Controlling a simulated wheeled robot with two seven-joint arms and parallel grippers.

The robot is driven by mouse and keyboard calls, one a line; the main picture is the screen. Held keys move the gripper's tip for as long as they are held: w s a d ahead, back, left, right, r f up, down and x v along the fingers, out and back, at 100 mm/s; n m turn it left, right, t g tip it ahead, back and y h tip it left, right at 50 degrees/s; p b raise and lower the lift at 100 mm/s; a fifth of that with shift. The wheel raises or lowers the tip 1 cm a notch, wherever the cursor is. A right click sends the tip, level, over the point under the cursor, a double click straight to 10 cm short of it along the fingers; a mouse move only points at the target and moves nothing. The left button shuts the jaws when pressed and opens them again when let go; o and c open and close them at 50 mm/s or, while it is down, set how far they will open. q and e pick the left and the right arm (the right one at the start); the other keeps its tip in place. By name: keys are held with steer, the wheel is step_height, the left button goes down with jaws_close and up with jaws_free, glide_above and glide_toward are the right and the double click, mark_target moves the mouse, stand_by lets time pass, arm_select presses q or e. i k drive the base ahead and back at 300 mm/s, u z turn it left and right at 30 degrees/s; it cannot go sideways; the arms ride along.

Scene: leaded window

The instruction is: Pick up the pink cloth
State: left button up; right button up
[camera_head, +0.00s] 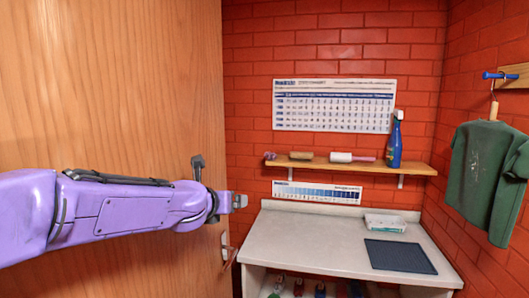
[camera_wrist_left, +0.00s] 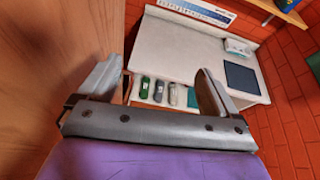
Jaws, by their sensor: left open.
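I cannot make out a pink cloth for certain. A small pinkish-purple item (camera_head: 270,156) sits at the left end of the wall shelf, too small to identify. My left gripper (camera_head: 240,201) is at the end of the purple arm, in front of the wooden door and left of the white counter (camera_head: 330,228). In the left wrist view the left gripper (camera_wrist_left: 158,88) has its fingers spread wide with nothing between them. The counter's white top (camera_wrist_left: 185,50) and the open space below it show beyond the fingers. My right gripper is not in view.
The wooden door (camera_head: 120,90) stands close on the left. The shelf (camera_head: 340,165) holds a brush, a white roller and a blue spray bottle (camera_head: 395,140). A dark mat (camera_head: 399,256) and a white pack (camera_head: 385,222) lie on the counter. A green garment (camera_head: 485,175) hangs right.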

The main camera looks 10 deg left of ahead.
mark_target(271, 156)
steer(key=z, duration=0.05)
steer(key=i, duration=1.75)
steer(key=u, duration=0.05)
